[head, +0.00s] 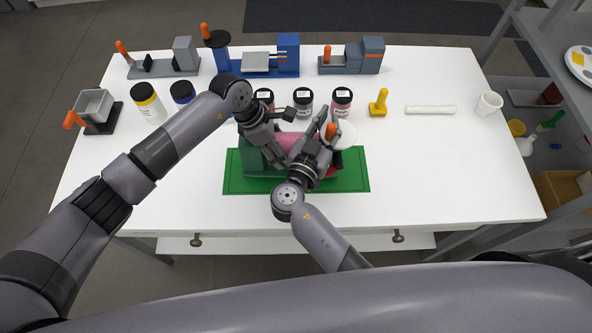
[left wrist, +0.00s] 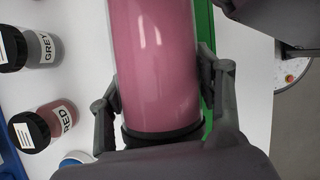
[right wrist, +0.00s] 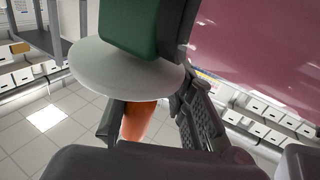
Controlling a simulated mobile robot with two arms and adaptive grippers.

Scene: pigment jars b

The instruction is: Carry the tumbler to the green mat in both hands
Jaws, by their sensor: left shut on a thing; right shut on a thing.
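The tumbler has a pink drum (head: 289,140), a dark green block (head: 251,158), a white disc (head: 344,137) and an orange handle (head: 333,131). In the head view it is over the green mat (head: 352,182); I cannot tell whether it touches it. My left gripper (head: 280,135) is shut on the pink drum, with a finger on each side of it in the left wrist view (left wrist: 155,70). My right gripper (head: 327,133) is shut on the orange handle, which shows below the white disc in the right wrist view (right wrist: 138,121). My arms hide part of the tumbler.
Behind stand a red jar (head: 264,97), a grey jar (head: 303,101) and other jars. Bench devices (head: 255,62) line the back edge. A yellow stand (head: 379,103), a white bar (head: 430,110) and a white cup (head: 489,104) are at right. The table's front right is clear.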

